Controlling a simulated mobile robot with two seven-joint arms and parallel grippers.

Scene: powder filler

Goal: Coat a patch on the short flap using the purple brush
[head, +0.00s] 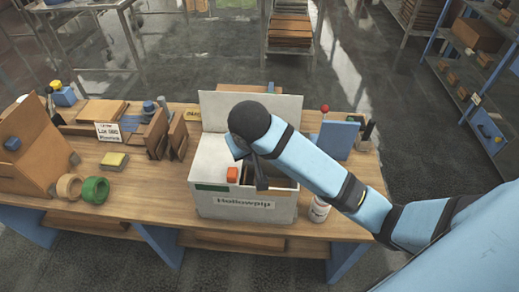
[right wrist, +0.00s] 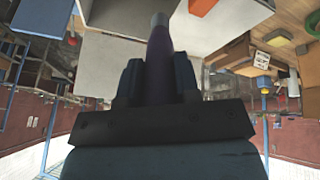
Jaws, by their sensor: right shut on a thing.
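A white box (head: 245,208) with a "Hullowpip" label stands on the workbench. A large pale flap (head: 250,103) stands up at its back, and a pale panel (head: 210,160) lies at its top left. I cannot tell for certain which one is the short flap. My right gripper (right wrist: 158,78) is shut on the purple brush (right wrist: 158,48), whose grey end points away from the hand. In the head view my right arm reaches over the box and hides most of the hand and brush. I cannot tell whether the brush touches a flap. My left gripper is not in view.
An orange block (head: 232,174) sits at the box's top left. A white bottle (head: 319,209) stands close to its right. A blue panel (head: 337,140) is behind. Green tape (head: 95,190), a yellow sponge (head: 114,161) and wooden pieces lie left; bench front left is fairly clear.

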